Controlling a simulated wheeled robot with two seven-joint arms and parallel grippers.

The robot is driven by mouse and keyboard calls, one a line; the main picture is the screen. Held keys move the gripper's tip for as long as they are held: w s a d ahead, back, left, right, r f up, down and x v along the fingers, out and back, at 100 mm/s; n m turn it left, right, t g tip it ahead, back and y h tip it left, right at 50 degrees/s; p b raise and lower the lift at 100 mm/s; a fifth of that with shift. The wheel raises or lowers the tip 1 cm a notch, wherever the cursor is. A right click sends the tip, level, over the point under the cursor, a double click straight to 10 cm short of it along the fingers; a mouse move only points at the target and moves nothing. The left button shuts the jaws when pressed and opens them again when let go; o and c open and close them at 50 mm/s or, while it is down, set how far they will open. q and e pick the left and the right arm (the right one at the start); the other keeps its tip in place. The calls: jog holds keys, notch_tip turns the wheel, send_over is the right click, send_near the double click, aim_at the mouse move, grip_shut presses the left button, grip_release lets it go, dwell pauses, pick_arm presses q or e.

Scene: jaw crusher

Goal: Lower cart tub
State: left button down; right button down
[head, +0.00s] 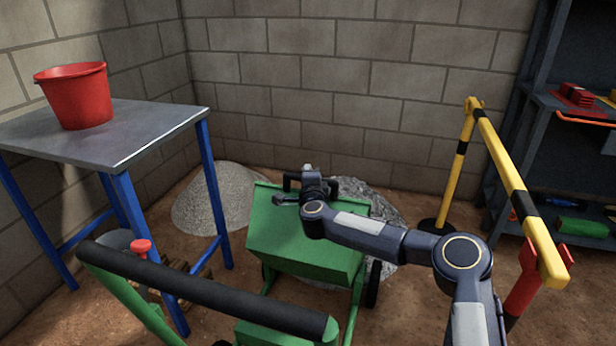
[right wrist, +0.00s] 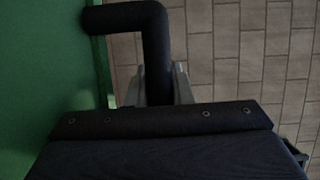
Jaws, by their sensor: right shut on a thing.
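The green cart tub (head: 300,252) is in the middle of the head view and looks tipped, with its broad face turned toward me. A black bent handle (right wrist: 128,17) is fixed to the tub, whose green wall also shows in the right wrist view (right wrist: 40,70). My right gripper (head: 309,182) is at the tub's far upper edge, shut on this handle; the fingers show on both sides of the bar in the right wrist view (right wrist: 158,88). My arm and wrist hide part of the handle and the tub's upper edge. My left gripper is not in view.
The cart's black push bar (head: 210,290) crosses the near left. A steel table (head: 150,130) with blue legs holds a red bucket (head: 78,98) at left. Gravel piles (head: 212,195) lie behind the tub. A yellow-black barrier (head: 510,180) and shelves (head: 565,165) stand at right.

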jog(key=shift+n+t, duration=0.3)
jog(key=shift+t, duration=0.3)
jog(key=s+a+b, duration=0.1)
jog(key=s+b, duration=0.1)
jog(key=s+a+f+b, duration=0.1)
jog(key=s+b, duration=0.1)
jog(key=s, duration=0.1)
jog(key=s+a+b, duration=0.1)
jog(key=s+b, duration=0.1)
jog(key=shift+s+a+f, duration=0.25)
jog(key=shift+s+f, duration=0.05)
jog(key=shift+s, duration=0.1)
jog(key=s+a+f+b, duration=0.2)
jog(key=s, duration=0.4)
jog(key=s+a+f+b, duration=0.3)
jog(key=s, duration=0.4)
jog(key=shift+s+a+f, duration=0.25)
jog(key=shift+a, duration=0.05)
jog(key=c, duration=1.4)
grip_release()
jog(key=shift+r, duration=0.1)
jog(key=shift+o, duration=0.5)
jog(key=shift+f, duration=0.2)
jog(key=shift+w+d, duration=0.1)
